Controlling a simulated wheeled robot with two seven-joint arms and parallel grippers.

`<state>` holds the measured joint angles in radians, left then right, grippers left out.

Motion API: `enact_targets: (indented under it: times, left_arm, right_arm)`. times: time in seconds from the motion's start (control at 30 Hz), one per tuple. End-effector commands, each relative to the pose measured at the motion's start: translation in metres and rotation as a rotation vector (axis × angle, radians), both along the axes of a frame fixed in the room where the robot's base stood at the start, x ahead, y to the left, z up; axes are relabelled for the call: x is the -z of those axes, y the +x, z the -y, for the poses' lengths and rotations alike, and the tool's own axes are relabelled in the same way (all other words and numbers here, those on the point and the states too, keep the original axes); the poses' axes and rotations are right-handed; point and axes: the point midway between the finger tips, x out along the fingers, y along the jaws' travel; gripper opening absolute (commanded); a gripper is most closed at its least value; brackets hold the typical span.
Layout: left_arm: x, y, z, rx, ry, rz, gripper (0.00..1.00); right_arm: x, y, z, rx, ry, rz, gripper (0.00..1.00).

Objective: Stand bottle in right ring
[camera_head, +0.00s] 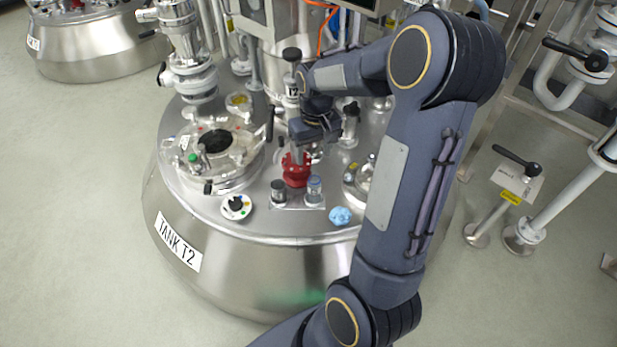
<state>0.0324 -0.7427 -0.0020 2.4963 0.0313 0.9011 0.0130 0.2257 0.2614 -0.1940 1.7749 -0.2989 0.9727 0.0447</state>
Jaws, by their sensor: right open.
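Two small bottles stand side by side at the front of the tank top. The left bottle (278,191) is dark-topped, and the right bottle (314,188) is bluish-grey. Both look upright at a small pale plate (296,203); the rings themselves are too small to make out. My left gripper is not in view.
The steel tank T2 (240,262) carries a round hatch (215,160) at left, a white dial with a black knob (236,207), and a crumpled blue item (340,216) at right front. Pipes and valves crowd the back. Floor at left is clear.

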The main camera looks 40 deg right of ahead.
Motion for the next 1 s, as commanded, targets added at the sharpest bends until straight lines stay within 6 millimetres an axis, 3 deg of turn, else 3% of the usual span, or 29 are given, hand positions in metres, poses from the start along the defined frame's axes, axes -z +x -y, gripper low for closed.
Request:
enact_targets:
  times: [0.17,0.3,0.43,0.6,0.77,1.0]
  left_arm:
    - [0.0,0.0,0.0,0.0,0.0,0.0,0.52]
    - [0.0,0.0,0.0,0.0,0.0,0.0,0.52]
    - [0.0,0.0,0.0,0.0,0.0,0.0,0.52]
    - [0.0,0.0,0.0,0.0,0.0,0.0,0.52]
    - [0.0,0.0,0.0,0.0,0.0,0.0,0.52]
    - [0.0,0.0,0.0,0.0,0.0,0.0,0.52]
  right_arm:
    - [-0.045,-0.03,-0.044,-0.021,0.072,0.126,0.56]
    - [-0.075,-0.068,-0.09,-0.054,0.143,0.246,0.56]
    - [-0.09,-0.107,-0.129,-0.091,0.198,0.347,0.56]
    - [-0.092,-0.147,-0.166,-0.129,0.249,0.448,0.56]
    - [-0.087,-0.165,-0.183,-0.148,0.27,0.492,0.56]
    - [-0.086,-0.169,-0.187,-0.152,0.275,0.501,0.56]
